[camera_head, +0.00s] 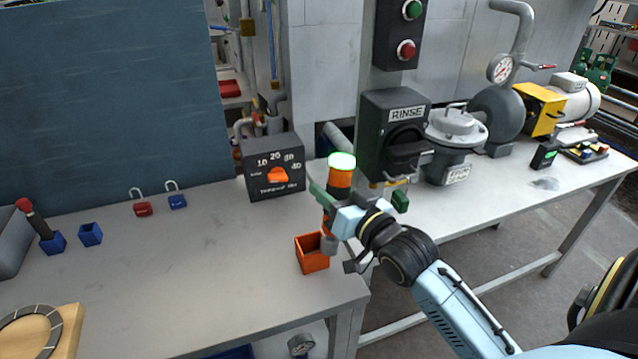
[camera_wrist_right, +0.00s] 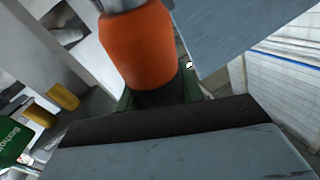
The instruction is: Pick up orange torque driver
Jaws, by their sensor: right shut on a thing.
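The orange torque driver (camera_head: 340,178) is upright in my right gripper (camera_head: 329,195), above the front right part of the left table. Its top end is pale with a green rim. My right gripper is shut on it, and the fingers and wrist hide part of its lower body. The right wrist view shows the orange handle (camera_wrist_right: 138,45) close up between the fingers. An open orange box (camera_head: 312,262) sits on the table just below and left of the driver. I cannot tell whether the driver's lower end is clear of the box. My left gripper is out of view.
A black dial box (camera_head: 273,185) stands behind the driver. Blue boxes (camera_head: 90,234), one holding a red-topped tool (camera_head: 35,217), and red (camera_head: 142,209) and blue (camera_head: 177,201) padlocks are at left. A RINSE box (camera_head: 390,140) and pump equipment (camera_head: 452,140) stand right. The middle left table is clear.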

